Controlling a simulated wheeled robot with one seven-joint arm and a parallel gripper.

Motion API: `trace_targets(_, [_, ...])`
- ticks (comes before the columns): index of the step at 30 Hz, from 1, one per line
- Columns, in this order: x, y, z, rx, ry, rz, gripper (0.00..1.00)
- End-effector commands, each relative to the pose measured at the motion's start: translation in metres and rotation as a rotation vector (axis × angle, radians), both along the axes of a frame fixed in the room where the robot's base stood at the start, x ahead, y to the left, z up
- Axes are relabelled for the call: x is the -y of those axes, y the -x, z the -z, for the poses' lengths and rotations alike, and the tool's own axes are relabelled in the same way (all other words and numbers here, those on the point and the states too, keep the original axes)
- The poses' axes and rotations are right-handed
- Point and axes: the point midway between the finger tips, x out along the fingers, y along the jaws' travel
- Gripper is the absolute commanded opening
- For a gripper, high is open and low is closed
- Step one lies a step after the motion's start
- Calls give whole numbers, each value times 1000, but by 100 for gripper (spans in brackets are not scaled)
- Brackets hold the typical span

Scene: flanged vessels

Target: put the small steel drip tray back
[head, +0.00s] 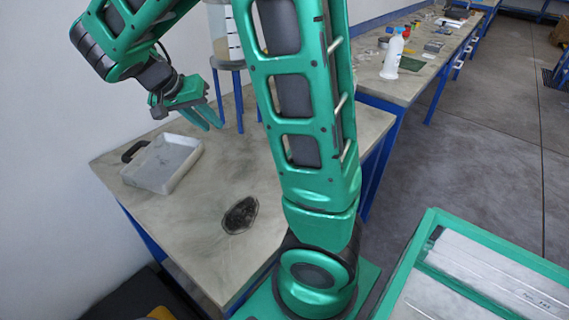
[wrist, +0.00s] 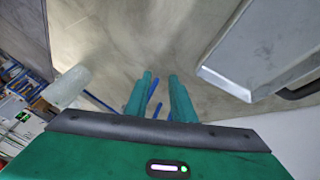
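The small steel drip tray (head: 163,163) lies on the near bench, toward its left edge beside the wall. It is shallow and pale grey, with a black handle (head: 134,151) at its far left side. My gripper (head: 213,118) is above the bench, to the right of the tray and apart from it. In the wrist view the tray (wrist: 270,45) shows at the upper right, with part of its dark handle. My gripper's two green fingers (wrist: 160,82) have a gap between them and hold nothing.
A clear vessel (head: 232,45) on a blue-legged stand is behind my arm, partly hidden. A white bottle (head: 393,54) and small items are on the far bench. A green-rimmed tray (head: 405,268) is at lower right.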

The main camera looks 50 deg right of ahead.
Motion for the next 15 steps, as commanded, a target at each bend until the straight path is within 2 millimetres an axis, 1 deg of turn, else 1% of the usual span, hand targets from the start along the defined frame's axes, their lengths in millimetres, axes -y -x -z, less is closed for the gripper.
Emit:
trace_targets(1, [14,19,-2,-20,-38,-4,22])
trace_targets(5, [35,64,-2,-75,-139,-48,22])
trace_targets(6, [40,78,-1,-89,-171,-64,22])
trace_targets(11, [49,136,2,-127,-295,-135,22])
trace_targets(12, [49,150,4,-133,-326,-157,22])
trace_targets(14, [47,171,6,-138,-370,-191,22])
trace_targets(15, [45,184,8,-141,-399,-214,22])
